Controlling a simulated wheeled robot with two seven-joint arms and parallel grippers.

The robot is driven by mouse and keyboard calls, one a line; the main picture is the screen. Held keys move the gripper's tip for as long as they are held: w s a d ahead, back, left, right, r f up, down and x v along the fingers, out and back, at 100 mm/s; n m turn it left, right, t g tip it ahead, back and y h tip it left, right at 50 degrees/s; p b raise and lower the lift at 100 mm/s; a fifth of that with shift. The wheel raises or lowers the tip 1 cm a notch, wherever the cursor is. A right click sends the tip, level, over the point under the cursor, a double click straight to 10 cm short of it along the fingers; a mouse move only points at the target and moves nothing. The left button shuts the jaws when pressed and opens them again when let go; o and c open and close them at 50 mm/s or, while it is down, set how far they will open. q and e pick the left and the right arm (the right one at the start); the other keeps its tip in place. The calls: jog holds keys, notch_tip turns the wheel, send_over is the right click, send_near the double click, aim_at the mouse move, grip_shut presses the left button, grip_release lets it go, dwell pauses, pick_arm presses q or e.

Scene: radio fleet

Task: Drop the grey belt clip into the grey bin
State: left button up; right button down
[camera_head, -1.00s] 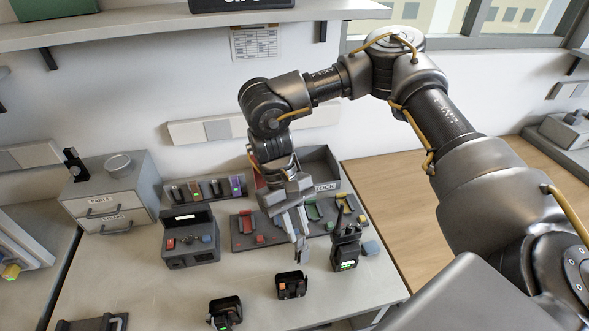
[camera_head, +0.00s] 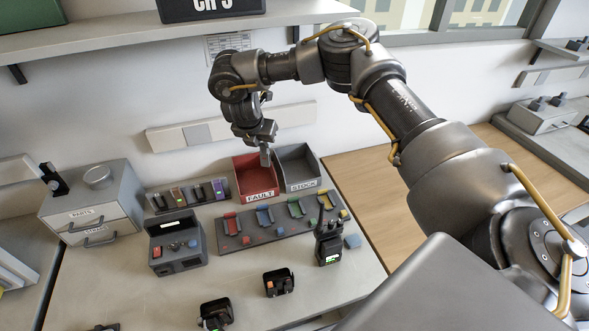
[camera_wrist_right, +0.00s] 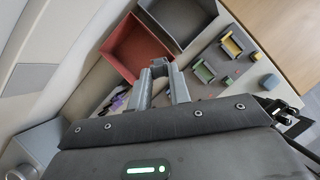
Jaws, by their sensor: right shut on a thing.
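My right gripper (camera_head: 265,155) is raised near the back wall, above the rear of the red bin, its fingers pointing down. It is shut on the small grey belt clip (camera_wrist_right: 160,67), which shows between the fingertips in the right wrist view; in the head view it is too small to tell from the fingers. The grey bin (camera_head: 303,184), labelled STOCK, stands just right of the red bin and is open and looks empty. It also shows in the right wrist view (camera_wrist_right: 181,22), beyond the fingertips and to the right. My left gripper is not in view.
The red FAULT bin (camera_head: 259,195) touches or nearly touches the grey bin. In front lies a dark tray (camera_head: 250,236) with coloured clips. A radio (camera_head: 328,243) stands at its right end. A grey device (camera_head: 177,247) and drawers (camera_head: 93,208) are left. A shelf overhangs behind.

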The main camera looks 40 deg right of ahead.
jog(key=w+d+n+t+y, duration=0.2)
jog(key=d+n, duration=0.5)
jog(key=d, duration=1.1)
jog(key=shift+y, duration=0.5)
jog(key=f+b, duration=0.1)
jog(key=f, duration=0.1)
jog(key=f+b, duration=0.4)
jog(key=shift+s+a, duration=0.2)
jog(key=shift+s, duration=0.2)
jog(key=shift+r, duration=0.1)
jog(key=c, duration=1.2)
grip_release()
jog(key=p+v, duration=0.3)
jog(key=v, duration=0.7)
jog(key=shift+s+r+p, duration=0.2)
jog(key=shift+r+p, duration=0.15)
jog(key=shift+p, duration=0.05)
